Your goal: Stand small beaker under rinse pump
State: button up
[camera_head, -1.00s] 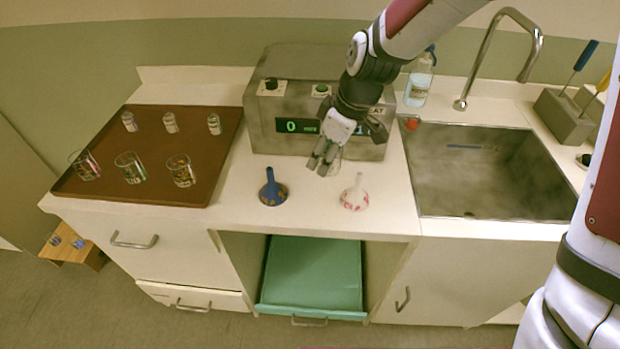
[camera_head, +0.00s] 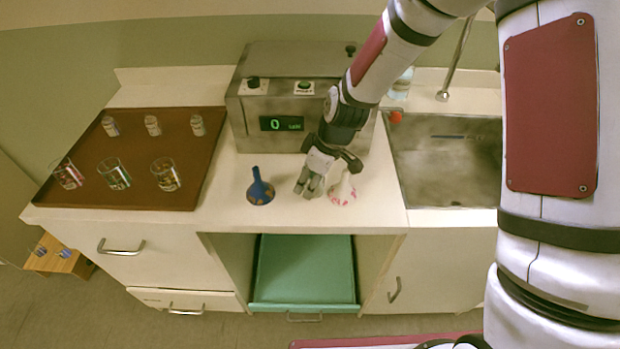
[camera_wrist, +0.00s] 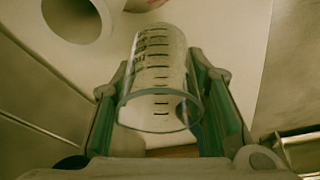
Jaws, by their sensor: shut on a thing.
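My gripper (camera_head: 310,186) is low over the counter between the blue funnel-shaped vessel and the white-red one. It is shut on a clear beaker (camera_wrist: 160,75) with dark graduation marks, gripped between both fingers in the wrist view. In the head view the beaker is mostly hidden by my gripper, so I cannot tell whether it touches the counter. A clear bottle (camera_head: 401,84), which may be the rinse pump, stands at the back by the sink, partly behind my arm; its top is hidden.
A brown tray (camera_head: 128,194) with several glasses is at left. A grey machine (camera_head: 245,132) with a green display stands behind my gripper. The blue vessel (camera_head: 259,191) and white-red vessel (camera_head: 343,189) flank my gripper closely. The sink (camera_head: 440,175) is at right.

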jog(key=o, duration=1.1)
jog(key=shift+f, duration=0.1)
